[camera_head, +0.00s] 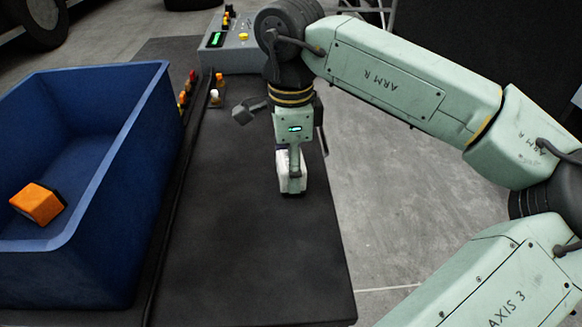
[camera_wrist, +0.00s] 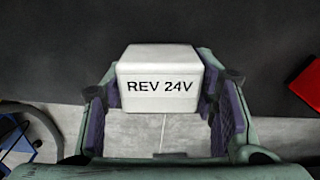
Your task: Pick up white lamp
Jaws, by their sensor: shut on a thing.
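The white lamp is a white block (camera_wrist: 159,72) marked "REV 24V" in the wrist view. It sits between the purple-lined fingers of my gripper (camera_wrist: 162,95), which is shut on it. In the head view the white lamp (camera_head: 282,178) shows low at the end of my gripper (camera_head: 291,180), partly covered by a green finger. It is over the right part of the black table (camera_head: 230,245). I cannot tell whether its underside touches the table.
A blue crate (camera_head: 122,143) at the left holds an orange block (camera_head: 39,203). Several small coloured lamps (camera_head: 190,90) and a grey control box (camera_head: 228,55) are toward the back. A red thing (camera_wrist: 304,86) shows at the wrist view's right. The front of the table is clear.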

